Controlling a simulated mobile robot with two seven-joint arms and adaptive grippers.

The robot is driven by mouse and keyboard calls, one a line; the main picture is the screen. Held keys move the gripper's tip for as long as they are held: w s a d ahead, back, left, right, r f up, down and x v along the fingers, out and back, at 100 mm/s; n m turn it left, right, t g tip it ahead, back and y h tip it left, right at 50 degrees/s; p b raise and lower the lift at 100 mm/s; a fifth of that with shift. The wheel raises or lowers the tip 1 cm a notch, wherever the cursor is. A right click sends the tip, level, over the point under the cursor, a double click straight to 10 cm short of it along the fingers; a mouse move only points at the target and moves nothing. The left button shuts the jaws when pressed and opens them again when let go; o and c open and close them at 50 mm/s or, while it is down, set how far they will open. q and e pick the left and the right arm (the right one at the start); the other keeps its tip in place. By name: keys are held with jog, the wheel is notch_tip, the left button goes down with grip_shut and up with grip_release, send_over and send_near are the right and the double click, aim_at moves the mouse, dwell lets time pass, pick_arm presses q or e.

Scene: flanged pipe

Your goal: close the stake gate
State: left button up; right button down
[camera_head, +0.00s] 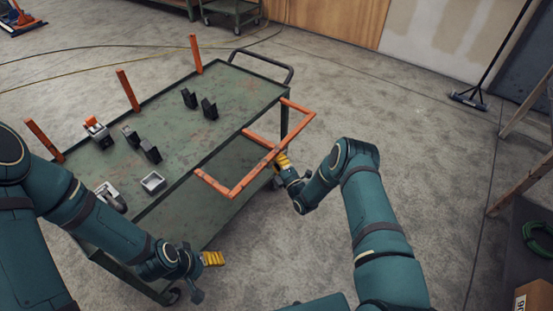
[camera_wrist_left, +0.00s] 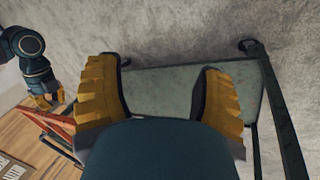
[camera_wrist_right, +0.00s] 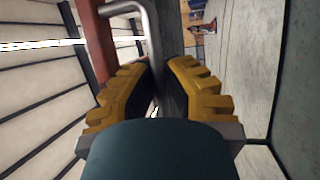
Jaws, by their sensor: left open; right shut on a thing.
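The stake gate (camera_head: 262,164) is an orange U-shaped frame that sticks out from the right long side of the green cart (camera_head: 163,206). It is swung outward, away from the deck. My right gripper (camera_head: 282,162) is at the middle of its outer bar. In the right wrist view a grey metal handle (camera_wrist_right: 152,40) beside the orange bar (camera_wrist_right: 97,45) runs between the fingers, and the right gripper (camera_wrist_right: 160,88) is shut on it. My left gripper (camera_head: 214,258) is open and empty near the cart's near right corner; its spread fingers show in the left wrist view (camera_wrist_left: 162,78).
Orange stakes (camera_head: 128,90) stand along the deck's left edge. A ladder (camera_head: 520,168) and a broom (camera_head: 470,97) are at the right.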

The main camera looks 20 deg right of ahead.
aim_at(277, 148)
jog(key=r+g+p, duration=0.1)
jog(key=r+p, duration=0.1)
jog(key=r+n+g+p, duration=0.1)
jog(key=r+p, duration=0.2)
jog(key=p, duration=0.1)
jog(key=shift+s+d+r+g+h, duration=0.2)
jog(key=shift+s+r+g+h, duration=0.1)
jog(key=shift+r+g, duration=0.1)
jog(key=r+g+p, duration=0.1)
jog(key=r+n+g+p, duration=0.1)
jog(key=r, duration=0.1)
jog(key=r+g+h+p, duration=0.1)
jog(key=r+p, duration=0.1)
jog(key=shift+w+a+n, duration=0.25)
jog(key=shift+w+n, duration=0.05)
jog(key=shift+w, duration=0.05)
jog(key=w+a+r+n+g+h+p, duration=0.1)
jog(key=w+a+r+g+h, duration=0.3)
jog(key=r, duration=0.6)
jog(key=w+a+n+g, duration=0.1)
jog(key=w+a+g, duration=0.1)
jog(key=w+g, duration=0.1)
jog(key=shift+w+a, duration=0.25)
jog(key=shift+w, duration=0.45)
jog(key=shift+a+r, duration=0.1)
jog(key=c, duration=1.3)
grip_release()
jog(key=shift+w, duration=0.1)
